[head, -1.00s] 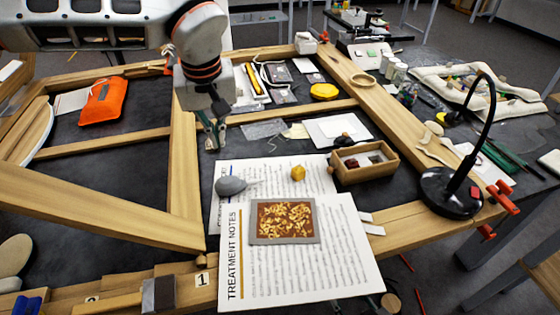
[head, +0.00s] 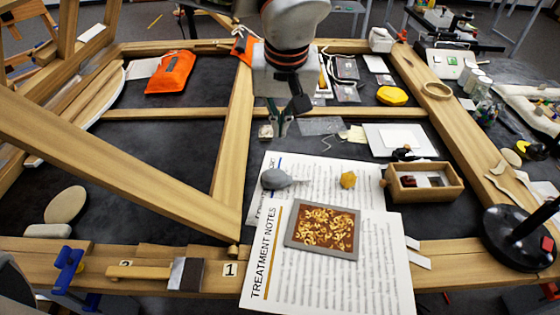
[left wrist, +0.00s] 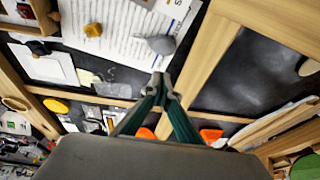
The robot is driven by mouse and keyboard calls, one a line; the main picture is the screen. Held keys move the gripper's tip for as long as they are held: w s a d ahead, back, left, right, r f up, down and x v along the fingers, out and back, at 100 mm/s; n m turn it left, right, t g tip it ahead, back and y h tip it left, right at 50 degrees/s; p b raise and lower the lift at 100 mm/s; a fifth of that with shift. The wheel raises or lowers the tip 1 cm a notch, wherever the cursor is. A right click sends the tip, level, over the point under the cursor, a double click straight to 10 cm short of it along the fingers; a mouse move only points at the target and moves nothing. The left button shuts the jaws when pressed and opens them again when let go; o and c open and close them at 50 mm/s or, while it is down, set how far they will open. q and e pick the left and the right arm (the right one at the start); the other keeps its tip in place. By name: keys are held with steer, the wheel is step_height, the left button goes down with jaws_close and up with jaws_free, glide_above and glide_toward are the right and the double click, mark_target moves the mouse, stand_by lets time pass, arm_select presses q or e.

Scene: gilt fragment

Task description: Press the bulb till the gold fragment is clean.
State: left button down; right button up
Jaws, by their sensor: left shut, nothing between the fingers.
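The grey rubber bulb (head: 275,179) lies on the upper sheet of notes, its nozzle pointing right towards a small yellow lump (head: 348,180). The gold fragment (head: 322,228) is a square brown panel with gold patterning in a grey border. It lies flat on the treatment notes, in front of the bulb and to its right. My left gripper (head: 280,128) points down beyond the bulb, apart from it. In the left wrist view its fingertips (left wrist: 161,84) meet with nothing between them, and the bulb (left wrist: 161,45) lies past them. My right gripper is not in view.
A wooden box (head: 424,194) with small items stands right of the yellow lump. A black lamp base (head: 512,233) is at the right. Wooden frame bars (head: 235,150) surround the work area. A wide brush (head: 186,273) lies on the front bar.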

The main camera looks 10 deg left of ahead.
arm_select(q)
glide_toward(276, 171)
steer(key=x, duration=0.6)
steer(key=shift+w+a+f, duration=0.1)
steer(key=shift+f, duration=0.15)
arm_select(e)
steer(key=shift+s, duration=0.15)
